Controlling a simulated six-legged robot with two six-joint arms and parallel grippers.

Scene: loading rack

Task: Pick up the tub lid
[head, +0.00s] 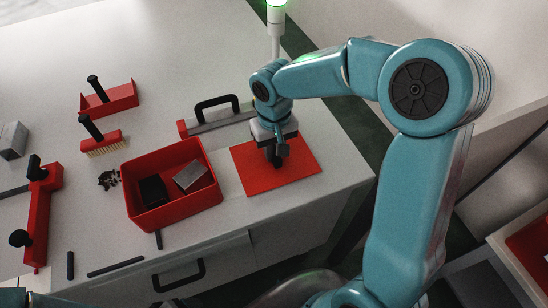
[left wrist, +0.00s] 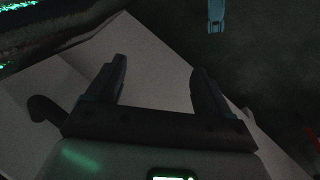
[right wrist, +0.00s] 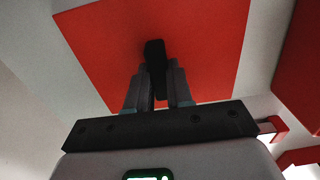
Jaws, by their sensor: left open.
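The tub lid (head: 298,170) is a flat red square with a dark upright handle, at the right of the white bench in the head view. It fills much of the right wrist view (right wrist: 215,40). My right gripper (right wrist: 157,72) is over the lid, its fingers close together on the dark handle (right wrist: 154,54). Whether the lid touches the bench is hard to tell. The red tub (head: 164,217) stands left of the lid and holds a black block and a grey block. My left gripper (left wrist: 160,72) is open and empty in its wrist view.
Two brushes or scrapers (head: 104,146), a red tool (head: 38,215), dark crumbs (head: 108,179) and a grey block (head: 13,140) lie at left. The bench edge is close to the lid.

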